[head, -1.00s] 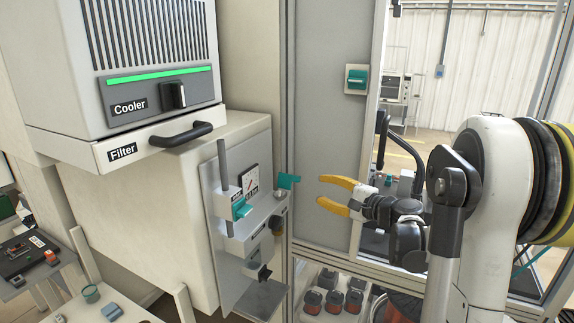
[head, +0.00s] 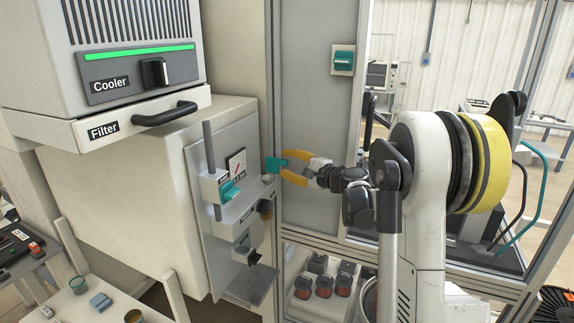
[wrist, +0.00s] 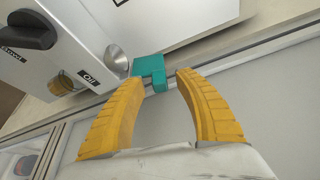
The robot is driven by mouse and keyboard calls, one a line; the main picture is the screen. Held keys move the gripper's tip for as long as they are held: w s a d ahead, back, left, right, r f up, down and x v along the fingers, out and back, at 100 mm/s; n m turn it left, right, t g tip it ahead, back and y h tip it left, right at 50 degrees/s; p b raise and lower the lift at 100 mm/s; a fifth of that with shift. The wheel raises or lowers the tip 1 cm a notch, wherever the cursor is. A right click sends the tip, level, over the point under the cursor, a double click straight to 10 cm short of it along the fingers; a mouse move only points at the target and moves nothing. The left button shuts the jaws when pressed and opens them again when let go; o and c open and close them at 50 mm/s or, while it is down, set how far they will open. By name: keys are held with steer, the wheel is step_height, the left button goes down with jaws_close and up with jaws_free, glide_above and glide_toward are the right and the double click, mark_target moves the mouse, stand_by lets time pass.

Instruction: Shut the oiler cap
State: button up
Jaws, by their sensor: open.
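In the wrist view this teal cap (wrist: 149,68) is L-shaped and lies beside the silver dome and the "Oil" label. My gripper (head: 283,164) is open, with its yellow fingers pointing left at the cap. In the wrist view the gripper (wrist: 161,77) has its fingertips on either side of the cap's lower end. I cannot tell whether they touch it. Nothing is held.
The Cooler's filter drawer (head: 120,123) is above left. A metal frame post (head: 274,80) stands close behind the cap.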

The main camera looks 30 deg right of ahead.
jaws_close()
steer(key=n+b, duration=0.1)
steer(key=a+n+t+b, duration=0.1)
steer(key=n, duration=0.1)
steer(key=s+n+t+b, duration=0.1)
steer(key=n, duration=0.1)
steer(key=shift+s+a+f+y, duration=0.1)
steer(key=shift+a+f+y, duration=0.1)
steer(key=shift+a+y, duration=0.1)
steer(key=shift+s+a+f+n+y+b, duration=0.5)
steer(key=shift+n+y+b, duration=0.75)
steer(key=shift+n, duration=2)
steer(key=shift+s+a+f+n+y+b, duration=0.2)
steer(key=shift+f+n+y+b, duration=1.05)
steer(key=shift+n, duration=2.05)
steer(key=shift+s+a+f+n+y+b, duration=0.35)
steer(key=shift+n+y+b, duration=0.95)
steer(key=shift+n, duration=1.95)
steer(key=shift+w+a+r+y, duration=0.1)
steer(key=shift+y, duration=0.5)
